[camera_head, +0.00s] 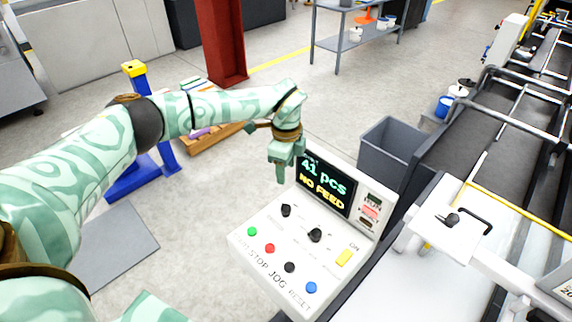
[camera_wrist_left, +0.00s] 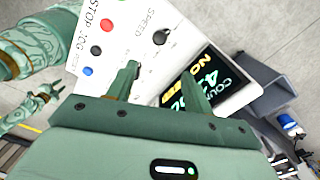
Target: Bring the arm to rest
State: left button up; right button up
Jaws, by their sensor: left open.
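My left arm (camera_head: 220,106), pale green with swirl markings, reaches in from the left in the head view. Its gripper (camera_head: 284,168) points down beside the upper left corner of the control panel (camera_head: 258,226). In the left wrist view the two fingers of the left gripper (camera_wrist_left: 163,88) stand apart with nothing between them, in front of the panel. Whether they touch the panel cannot be told.
The panel has a lit display (camera_head: 324,185) reading "41 pcs NO FEED", knobs and coloured buttons. A grey bin (camera_head: 388,150) and the conveyor machine (camera_head: 448,135) stand to its right. A blue stand (camera_head: 167,152) is behind my arm. Open floor lies beyond the panel.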

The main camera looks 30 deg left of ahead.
pick_arm(q)
jog(key=shift+r, duration=0.3)
